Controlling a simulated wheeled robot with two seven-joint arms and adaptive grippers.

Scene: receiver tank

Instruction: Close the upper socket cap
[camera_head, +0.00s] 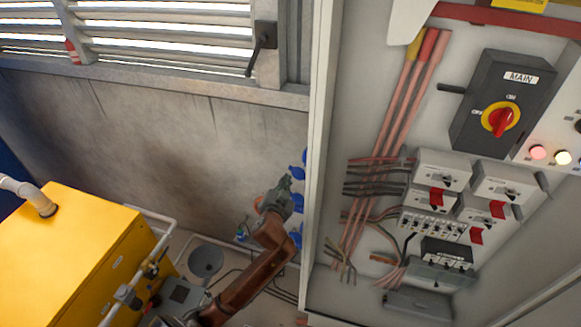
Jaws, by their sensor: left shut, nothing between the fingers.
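A column of blue sockets with caps is on the concrete wall beside the cabinet's left edge. The uppermost blue socket part (297,171) shows just above and right of my left gripper. Another blue socket part (297,203) is just below and right of the gripper, and a lower one (296,239) is further down. My left gripper (285,183) is shut and empty, at the end of my brown arm, close in front of the upper sockets. I cannot tell whether it touches a cap or how far the upper cap is open, as parts are small and partly hidden. My right gripper is not in view.
An open electrical cabinet (317,130) with breakers and a main switch (501,120) stands close on the right. A yellow machine (70,250) with pipes is at the lower left. A grey funnel-like thing (206,260) is near the floor. Louvred windows (165,30) are above the wall.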

